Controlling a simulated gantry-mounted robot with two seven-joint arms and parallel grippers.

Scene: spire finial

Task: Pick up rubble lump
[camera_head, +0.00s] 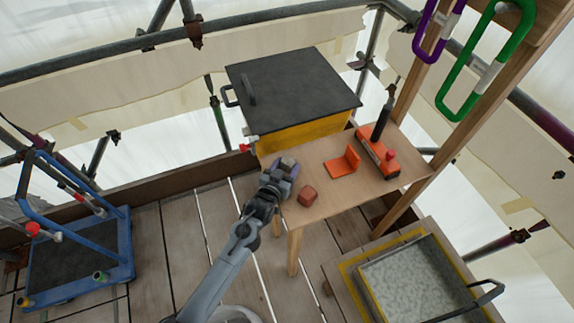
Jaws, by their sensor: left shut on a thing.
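My left gripper (284,170) reaches in from below to the left end of the wooden table. It is shut on a small grey lump (288,161), which shows between its fingers. The fingers hide part of the lump, and I cannot tell whether it still touches the table. A reddish-brown lump (307,196) lies on the table just right of the gripper, apart from it. My right gripper is not in view.
The wooden table (330,203) also bears an orange bracket (344,163) and an orange tool (378,155). A yellow box with a black lid (300,85) stands behind. A blue trolley (75,265) is at left, a grey tray (415,280) at lower right.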

